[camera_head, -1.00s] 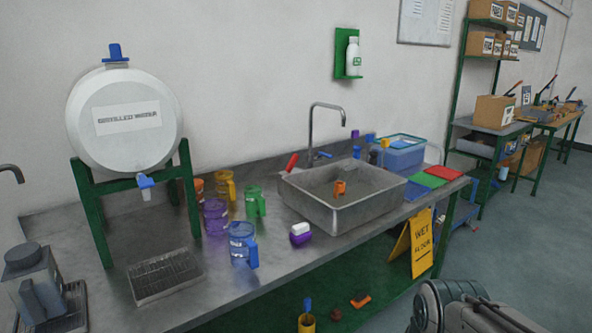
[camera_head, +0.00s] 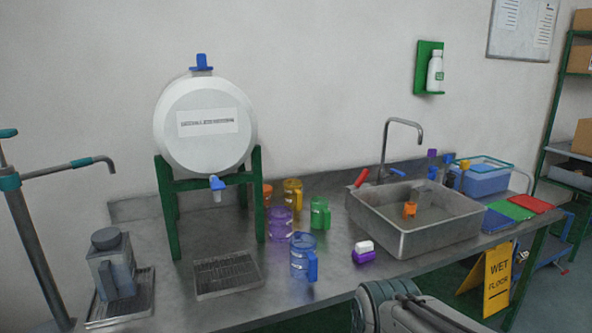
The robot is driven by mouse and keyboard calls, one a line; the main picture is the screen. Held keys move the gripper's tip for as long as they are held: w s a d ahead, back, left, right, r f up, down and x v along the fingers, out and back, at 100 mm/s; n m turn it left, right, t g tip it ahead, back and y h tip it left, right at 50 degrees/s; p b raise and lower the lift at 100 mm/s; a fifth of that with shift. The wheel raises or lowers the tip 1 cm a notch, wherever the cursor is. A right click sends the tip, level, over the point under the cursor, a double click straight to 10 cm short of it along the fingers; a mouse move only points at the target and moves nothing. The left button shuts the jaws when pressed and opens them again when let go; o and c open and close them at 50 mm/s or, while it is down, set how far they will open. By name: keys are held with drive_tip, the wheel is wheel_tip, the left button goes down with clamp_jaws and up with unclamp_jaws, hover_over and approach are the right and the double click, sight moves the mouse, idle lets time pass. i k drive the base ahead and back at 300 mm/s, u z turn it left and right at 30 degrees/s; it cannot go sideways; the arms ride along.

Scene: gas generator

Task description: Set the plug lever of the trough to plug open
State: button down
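The trough is a grey metal basin (camera_head: 455,225) set on the bench, right of centre. A red lever (camera_head: 361,177) sticks up at an angle at its back left corner. It looks like the plug lever, but I cannot read its setting. An orange piece (camera_head: 410,209) shows inside the trough; whether it is the plug I cannot tell. A curved tap (camera_head: 384,150) with a blue handle stands behind the trough. Part of my arm shows at the bottom, in front of the bench. My gripper is outside the picture.
A white drum (camera_head: 205,150) on a green stand, a drip grate (camera_head: 228,274) and several coloured jugs stand left of the trough. A purple and white block (camera_head: 364,252) lies before it. A yellow wet-floor sign (camera_head: 497,280) stands at the right, by the bench.

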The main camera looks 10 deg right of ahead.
sight(365, 173)
drive_tip(key=u, duration=0.1)
drive_tip(key=i, duration=1.05)
drive_tip(key=z, duration=0.75)
